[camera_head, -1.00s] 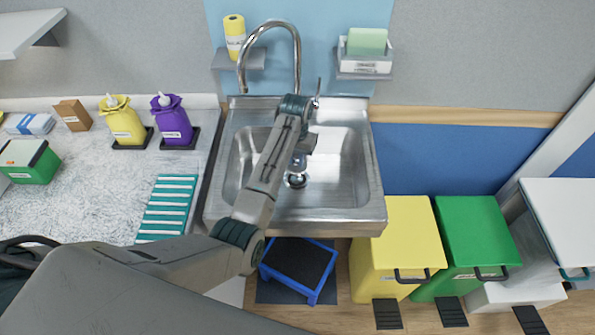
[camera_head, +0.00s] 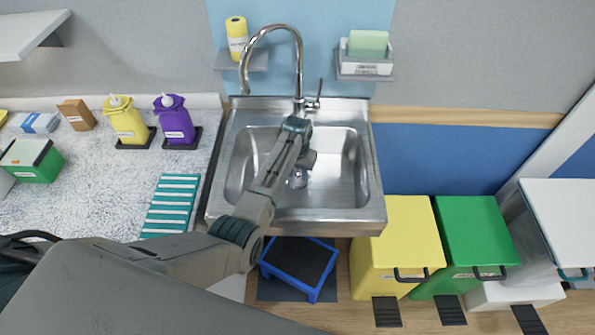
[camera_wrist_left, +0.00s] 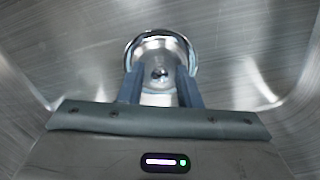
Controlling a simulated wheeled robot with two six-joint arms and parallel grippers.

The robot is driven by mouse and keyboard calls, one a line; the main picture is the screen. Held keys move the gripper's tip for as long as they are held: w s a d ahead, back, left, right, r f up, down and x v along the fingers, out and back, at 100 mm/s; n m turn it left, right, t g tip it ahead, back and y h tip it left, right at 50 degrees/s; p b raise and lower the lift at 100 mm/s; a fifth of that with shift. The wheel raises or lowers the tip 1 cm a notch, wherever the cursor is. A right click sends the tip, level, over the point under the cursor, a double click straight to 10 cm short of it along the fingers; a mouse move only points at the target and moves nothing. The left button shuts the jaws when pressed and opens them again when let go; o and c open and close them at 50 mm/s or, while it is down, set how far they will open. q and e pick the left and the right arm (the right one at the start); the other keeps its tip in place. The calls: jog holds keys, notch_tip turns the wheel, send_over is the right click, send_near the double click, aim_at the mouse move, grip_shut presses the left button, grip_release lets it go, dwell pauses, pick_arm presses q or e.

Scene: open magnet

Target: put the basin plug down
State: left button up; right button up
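The chrome basin plug (camera_wrist_left: 160,52) shows in the left wrist view as a round shiny piece with a small dark centre, at the drain in the basin floor. In the head view it is a small bright spot (camera_head: 297,179) in the steel sink (camera_head: 345,190). My left gripper (camera_wrist_left: 160,92) is inside the basin, just over the plug. Its two fingers stand apart, with the plug's near part showing between their tips, and it looks open. I cannot tell whether the fingers touch the plug or how deep it sits. My right gripper is not in view.
A tall curved tap (camera_head: 272,40) rises behind the basin, close to my left arm. Yellow (camera_head: 125,125) and purple (camera_head: 174,125) bottles stand on the counter at left. Yellow (camera_head: 395,235) and green (camera_head: 475,230) bins stand at right. The basin around the plug is clear.

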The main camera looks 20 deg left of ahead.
aim_at(297, 175)
pick_arm(q)
jog(key=shift+o, duration=0.5)
jog(key=shift+r, duration=0.1)
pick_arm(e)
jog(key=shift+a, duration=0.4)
